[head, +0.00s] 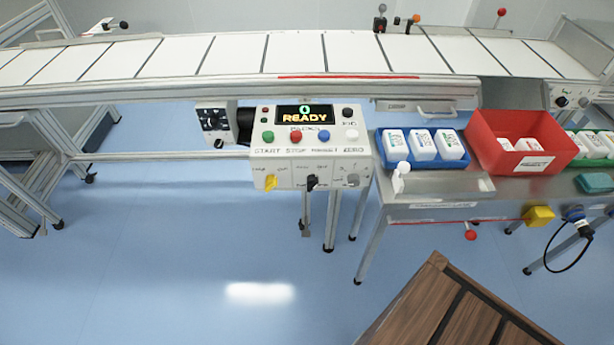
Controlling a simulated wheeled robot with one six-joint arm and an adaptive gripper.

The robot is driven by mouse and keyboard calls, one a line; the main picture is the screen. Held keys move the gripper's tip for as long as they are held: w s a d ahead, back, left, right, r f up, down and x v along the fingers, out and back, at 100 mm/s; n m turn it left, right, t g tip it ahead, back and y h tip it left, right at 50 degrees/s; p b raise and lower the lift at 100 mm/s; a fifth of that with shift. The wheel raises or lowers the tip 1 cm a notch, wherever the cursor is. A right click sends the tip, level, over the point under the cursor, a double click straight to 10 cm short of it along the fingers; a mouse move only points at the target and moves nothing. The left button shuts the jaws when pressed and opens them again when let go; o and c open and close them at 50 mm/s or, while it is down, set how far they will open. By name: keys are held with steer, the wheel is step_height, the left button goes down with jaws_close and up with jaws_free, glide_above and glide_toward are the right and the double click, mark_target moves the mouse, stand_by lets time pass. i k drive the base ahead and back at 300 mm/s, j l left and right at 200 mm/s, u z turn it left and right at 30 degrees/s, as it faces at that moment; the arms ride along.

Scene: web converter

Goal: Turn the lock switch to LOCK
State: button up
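A white control box (310,157) stands below the conveyor, its screen (304,116) reading READY. Its lower front has three switches in a row: a yellow one (271,183) at left, a black one (312,183) in the middle and a grey knob (353,180) at right. The small labels above them are too blurred to read, so I cannot tell which is the lock switch or its position. Green, red, blue and white buttons sit above the START, STOP and ZERO labels. My gripper is not in view.
The conveyor (295,54) runs across the back. A steel table (440,208) at right bears a blue tray (398,165) of white bottles and a red bin (520,145). A slatted wooden thing (420,290) is at lower right. Blue floor (180,260) before the box is clear.

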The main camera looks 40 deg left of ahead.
mark_target(271, 182)
steer(key=u, duration=1.65)
